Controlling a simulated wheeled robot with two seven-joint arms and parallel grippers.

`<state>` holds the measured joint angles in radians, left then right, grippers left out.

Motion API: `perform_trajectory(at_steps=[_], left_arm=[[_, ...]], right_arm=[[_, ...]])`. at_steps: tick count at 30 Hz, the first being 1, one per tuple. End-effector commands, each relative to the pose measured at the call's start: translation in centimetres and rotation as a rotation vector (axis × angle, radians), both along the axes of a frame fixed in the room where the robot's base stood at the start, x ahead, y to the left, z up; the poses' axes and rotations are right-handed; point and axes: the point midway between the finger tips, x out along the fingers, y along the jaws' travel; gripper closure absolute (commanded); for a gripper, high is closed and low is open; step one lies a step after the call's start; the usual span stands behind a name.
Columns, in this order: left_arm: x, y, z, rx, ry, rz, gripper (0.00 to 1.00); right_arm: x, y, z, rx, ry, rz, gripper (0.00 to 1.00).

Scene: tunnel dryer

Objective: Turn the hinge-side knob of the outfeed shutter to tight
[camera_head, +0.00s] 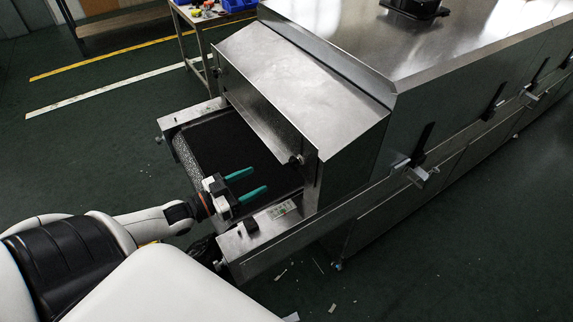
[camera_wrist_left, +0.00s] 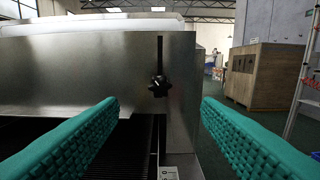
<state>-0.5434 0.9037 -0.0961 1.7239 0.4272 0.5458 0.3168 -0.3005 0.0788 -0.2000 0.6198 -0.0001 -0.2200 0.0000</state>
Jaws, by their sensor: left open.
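A black star-shaped knob (camera_wrist_left: 159,86) sits on the upright steel front of the hood, at the lower end of a dark vertical slot. In the head view the knob (camera_head: 297,159) is small, near the hood's lower right corner. It is the only knob that shows clearly on this front; its tightness cannot be told. The steel shutter front (camera_head: 262,110) hangs above the belt. My left gripper (camera_head: 258,182) is open and empty above the belt's near side, its green fingers pointing at the hood. In the wrist view the knob lies between the fingertips (camera_wrist_left: 160,105), farther ahead and not touched.
The dark conveyor belt (camera_head: 215,145) runs beneath the hood between steel side rails (camera_head: 262,238). The dryer's long body extends right, with black-handled latches (camera_head: 423,145). A workbench (camera_head: 205,22) with a blue bin stands behind. The wrist view shows a wooden crate (camera_wrist_left: 262,75) at right.

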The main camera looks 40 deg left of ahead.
Motion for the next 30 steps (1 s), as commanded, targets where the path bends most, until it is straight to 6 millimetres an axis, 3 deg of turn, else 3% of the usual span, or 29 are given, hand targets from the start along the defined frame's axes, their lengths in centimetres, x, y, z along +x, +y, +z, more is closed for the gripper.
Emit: perform_trajectory(at_steps=[18, 30], left_arm=[[8.8, -3.7, 0.2, 0.002, -0.001, 0.000, 0.42], [10.2, -4.3, 0.0, 0.002, 0.002, 0.000, 0.42]], right_arm=[[0.0, 0.0, 1.8, 0.000, 0.000, 0.000, 0.75], [0.1, -0.1, 2.0, -0.001, -0.001, 0.001, 0.75]])
